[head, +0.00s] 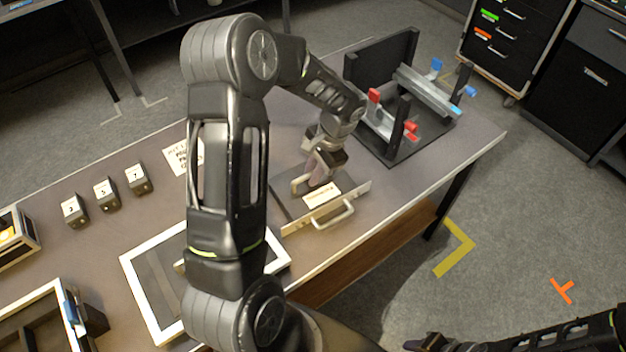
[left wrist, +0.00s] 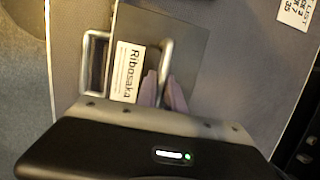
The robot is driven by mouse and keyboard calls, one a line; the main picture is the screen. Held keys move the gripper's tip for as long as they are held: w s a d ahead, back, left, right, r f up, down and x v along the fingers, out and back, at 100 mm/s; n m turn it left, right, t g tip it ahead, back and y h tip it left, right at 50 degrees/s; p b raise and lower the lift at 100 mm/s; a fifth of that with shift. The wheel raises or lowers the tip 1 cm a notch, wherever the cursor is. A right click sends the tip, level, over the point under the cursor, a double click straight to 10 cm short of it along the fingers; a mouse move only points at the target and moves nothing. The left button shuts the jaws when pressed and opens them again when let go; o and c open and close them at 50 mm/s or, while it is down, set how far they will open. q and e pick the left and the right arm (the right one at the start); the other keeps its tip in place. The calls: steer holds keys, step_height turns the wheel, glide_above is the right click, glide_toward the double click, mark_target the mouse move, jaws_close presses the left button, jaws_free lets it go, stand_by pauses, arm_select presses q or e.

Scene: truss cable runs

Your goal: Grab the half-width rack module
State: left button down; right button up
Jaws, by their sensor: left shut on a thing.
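The half-width rack module (head: 287,205) lies flat on the table, a dark slab with a pale front panel, a front handle (head: 335,218) and a white label on top. In the left wrist view, the module (left wrist: 196,48) shows its "Ribosaka" label (left wrist: 127,72). My left gripper (head: 316,182) is over the module, shut on its top handle (left wrist: 167,62); the fingertips (left wrist: 162,90) hide part of that handle. My right gripper (head: 425,343) is low at the bottom edge, away from the table, and its jaw state is unclear.
A black rack frame (head: 400,145) with red and blue clamps stands beyond the module. Numbered blocks (head: 105,194), a paper sign (head: 178,155), a white-edged tray (head: 140,290) and a bin (head: 35,310) are to the left. The table's front edge is close to the module.

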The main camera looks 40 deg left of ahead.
arm_select(q)
steer(key=shift+r, duration=0.2)
step_height(320, 180, up, 10)
steer(key=shift+f+b, duration=0.1)
steer(key=shift+b, duration=0.7)
